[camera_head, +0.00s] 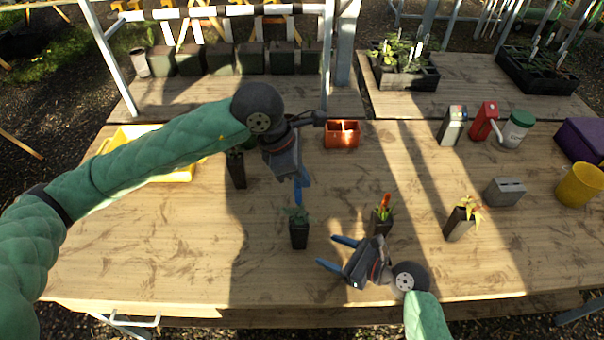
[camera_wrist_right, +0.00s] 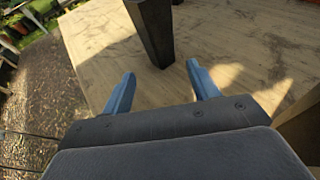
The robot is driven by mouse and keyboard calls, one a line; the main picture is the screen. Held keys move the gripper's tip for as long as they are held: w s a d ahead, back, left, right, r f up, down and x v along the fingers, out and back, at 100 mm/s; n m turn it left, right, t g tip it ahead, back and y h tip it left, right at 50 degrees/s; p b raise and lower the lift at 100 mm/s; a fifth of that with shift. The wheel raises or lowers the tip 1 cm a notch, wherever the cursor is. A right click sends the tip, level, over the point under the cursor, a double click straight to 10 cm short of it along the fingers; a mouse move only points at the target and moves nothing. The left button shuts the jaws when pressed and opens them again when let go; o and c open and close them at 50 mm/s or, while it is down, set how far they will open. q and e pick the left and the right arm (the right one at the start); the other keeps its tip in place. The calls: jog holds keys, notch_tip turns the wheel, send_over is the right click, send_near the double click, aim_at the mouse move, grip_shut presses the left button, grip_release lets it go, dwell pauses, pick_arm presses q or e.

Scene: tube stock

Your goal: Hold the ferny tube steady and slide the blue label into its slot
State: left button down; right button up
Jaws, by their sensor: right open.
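A dark square tube with a feathery green plant (camera_head: 299,234), which looks like the ferny tube, stands upright near the middle of the table. A dark tube (camera_wrist_right: 155,32) also shows in the right wrist view, beyond and between the fingertips. My left gripper (camera_head: 302,190) points down just above and behind the plant; its blue fingers are seen edge-on, so its opening is unclear. No blue label can be told apart from the blue fingers. My right gripper (camera_head: 333,253) is open and empty, low over the table, right of the tube, fingers toward it.
Other tubes stand nearby: one with a red-orange flower (camera_head: 381,222), one with yellow leaves (camera_head: 458,224), one partly behind my left arm (camera_head: 237,170). An orange divided box (camera_head: 342,146), a yellow tray (camera_head: 180,174), a grey block (camera_head: 504,192) and a yellow cup (camera_head: 579,186) surround them. The front left table is clear.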

aim_at(303, 239)
jog(key=shift+x, duration=4.95)
jog(key=c, duration=0.4)
jog(key=shift+d, duration=0.1)
jog(key=shift+c, duration=0.2)
